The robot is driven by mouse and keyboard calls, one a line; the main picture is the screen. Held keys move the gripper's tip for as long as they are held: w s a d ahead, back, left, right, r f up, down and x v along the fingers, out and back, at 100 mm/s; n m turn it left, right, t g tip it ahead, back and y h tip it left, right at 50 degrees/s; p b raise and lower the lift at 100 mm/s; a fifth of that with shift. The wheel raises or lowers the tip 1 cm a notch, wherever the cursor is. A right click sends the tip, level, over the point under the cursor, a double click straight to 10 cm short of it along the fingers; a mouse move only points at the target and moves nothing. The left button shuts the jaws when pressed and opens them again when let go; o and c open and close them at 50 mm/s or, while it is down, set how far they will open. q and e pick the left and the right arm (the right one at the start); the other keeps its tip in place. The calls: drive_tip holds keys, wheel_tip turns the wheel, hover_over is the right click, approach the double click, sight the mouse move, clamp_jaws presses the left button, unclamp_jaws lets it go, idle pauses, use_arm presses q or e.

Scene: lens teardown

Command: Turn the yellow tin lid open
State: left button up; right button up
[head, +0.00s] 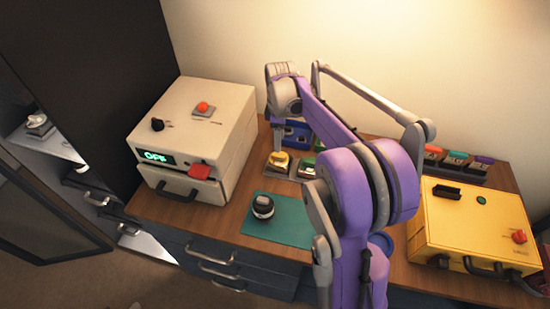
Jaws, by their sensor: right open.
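The tin with the yellow lid (279,158) sits at the left of a small grey tray (294,177) near the back of the wooden table. A tin with a green lid (307,166) stands to its right, partly behind my arm. My right arm reaches over the table from the front and bends down towards the back. Its gripper (278,138) is open, small in view, just above and behind the yellow lid. I cannot tell whether it touches the lid. My left gripper is not in view.
A lens-like black and white object (263,206) stands on a green mat (285,228). A cream machine (200,130) is on the left, a yellow case (470,225) on the right. A blue object (297,133) is behind the tins. Several colour-topped blocks (456,159) stand at back right.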

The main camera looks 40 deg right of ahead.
sight(279, 155)
idle(0.6)
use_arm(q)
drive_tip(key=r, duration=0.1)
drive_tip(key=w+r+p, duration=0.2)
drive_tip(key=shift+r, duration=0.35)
use_arm(e)
wheel_tip(279, 155, up, 6)
drive_tip(key=shift+a, duration=0.1)
